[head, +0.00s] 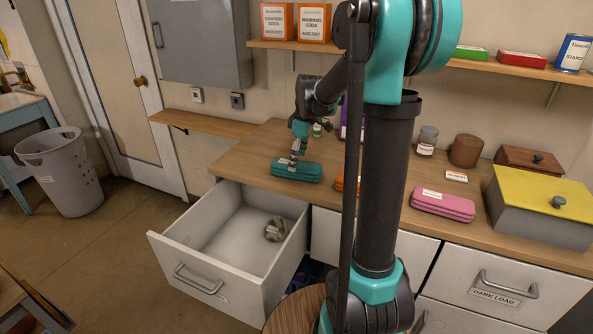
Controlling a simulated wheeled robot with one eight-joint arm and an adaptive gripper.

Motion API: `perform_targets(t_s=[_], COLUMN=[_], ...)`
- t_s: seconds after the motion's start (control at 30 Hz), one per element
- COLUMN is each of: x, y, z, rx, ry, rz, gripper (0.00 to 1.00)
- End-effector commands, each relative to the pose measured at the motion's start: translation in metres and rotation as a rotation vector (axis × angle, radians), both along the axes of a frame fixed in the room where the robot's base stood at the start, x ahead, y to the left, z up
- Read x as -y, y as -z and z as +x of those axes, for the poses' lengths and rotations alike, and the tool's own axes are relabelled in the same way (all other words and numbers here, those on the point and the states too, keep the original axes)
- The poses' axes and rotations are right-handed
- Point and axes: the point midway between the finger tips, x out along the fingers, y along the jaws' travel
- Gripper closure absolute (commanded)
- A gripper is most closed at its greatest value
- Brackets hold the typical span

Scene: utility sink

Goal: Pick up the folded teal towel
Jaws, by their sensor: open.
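The folded teal towel (304,171) lies on the wooden counter, near its front edge and behind the open drawer. A small pale label shows at its left end. My gripper (293,160) is open and points down at the left part of the towel, very close to it. I cannot tell whether the fingertips touch the towel. My arm hides part of the counter to the right of the towel.
An open white drawer (176,267) with a small round item (274,230) juts out below the towel. An orange item (346,183), partly hidden, lies to the right. A pink folded towel (443,204) and a yellow-lidded box (542,205) are farther right.

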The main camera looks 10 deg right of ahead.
Motion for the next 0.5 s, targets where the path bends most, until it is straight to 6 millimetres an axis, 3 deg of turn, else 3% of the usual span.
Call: perform_targets(t_s=[0.2, 0.47, 0.5], x=[-0.003, -0.004, -0.003], y=[0.024, 0.025, 0.025], z=[0.002, 0.002, 0.002], rx=[0.0, 0.0, 0.0], ry=[0.0, 0.0, 0.0], rz=[0.0, 0.0, 0.0], gripper=[0.17, 0.17, 0.22])
